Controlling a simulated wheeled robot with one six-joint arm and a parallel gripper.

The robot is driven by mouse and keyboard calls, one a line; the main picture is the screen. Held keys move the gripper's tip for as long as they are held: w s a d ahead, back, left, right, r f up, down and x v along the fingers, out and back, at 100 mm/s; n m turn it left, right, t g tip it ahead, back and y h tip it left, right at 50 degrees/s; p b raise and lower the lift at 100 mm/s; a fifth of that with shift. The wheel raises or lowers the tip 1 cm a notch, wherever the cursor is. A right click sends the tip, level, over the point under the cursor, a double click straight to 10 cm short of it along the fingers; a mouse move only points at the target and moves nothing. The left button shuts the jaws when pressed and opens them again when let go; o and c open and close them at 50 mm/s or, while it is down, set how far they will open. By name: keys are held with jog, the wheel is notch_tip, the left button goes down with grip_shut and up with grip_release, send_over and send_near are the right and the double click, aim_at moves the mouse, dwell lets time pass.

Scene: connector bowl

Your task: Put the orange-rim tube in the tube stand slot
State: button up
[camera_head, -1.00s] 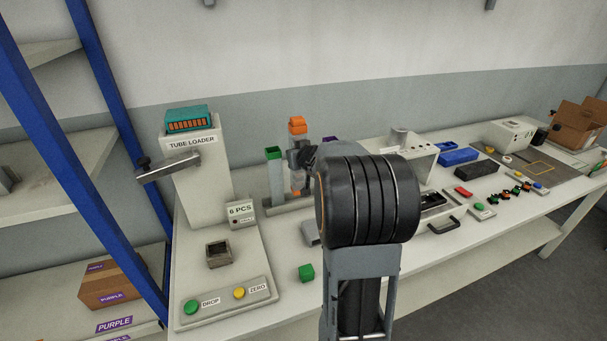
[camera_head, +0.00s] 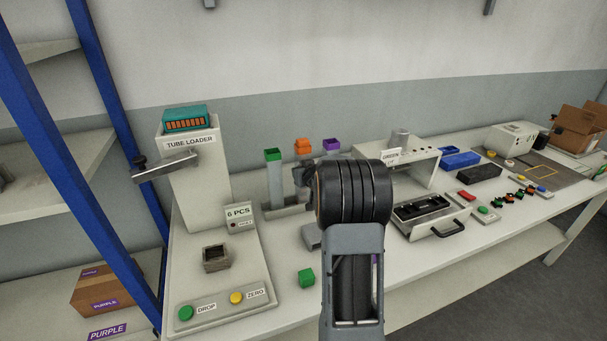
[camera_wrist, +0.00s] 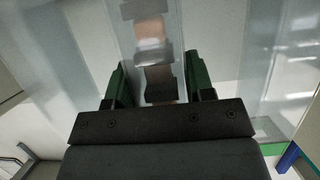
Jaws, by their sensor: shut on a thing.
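The orange-rim tube (camera_head: 302,146) is upright in the head view, between the green-rim tube (camera_head: 273,154) and the purple-rim tube (camera_head: 331,146). Its rim is about level with theirs. My gripper (camera_head: 303,178) is shut on it below the rim, partly hidden by my arm. In the wrist view the clear tube (camera_wrist: 152,50), with brownish pieces inside, is between my green fingers (camera_wrist: 156,82). The tube stand (camera_head: 285,208) shows its base at the back of the bench. The orange-rim tube's lower end and its slot are hidden, so I cannot tell how deep it sits.
The tube loader (camera_head: 190,170) stands left with its DROP and ZERO buttons. A green block (camera_head: 306,278) lies on the bench in front. Right of my arm are a machine with a pulled-out tray (camera_head: 450,225), blue bins (camera_head: 460,158) and small parts.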

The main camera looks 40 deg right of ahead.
jog(key=shift+f, duration=0.2)
jog(key=o, duration=1)
jog(key=shift+r, duration=0.1)
jog(key=shift+c, duration=0.2)
jog(key=p+v, duration=0.1)
jog(key=v, duration=1.1)
jog(key=s+a+n+g+y, duration=0.1)
jog(key=s+a+g, duration=0.3)
jog(key=s+a, duration=0.5)
jog(key=s+a+f+n+g+y, duration=0.1)
jog(key=s+a+g, duration=0.4)
jog(key=a, duration=1.2)
jog(key=s+n+y, duration=0.1)
jog(key=s, duration=0.3)
jog(key=shift+s+f, duration=0.3)
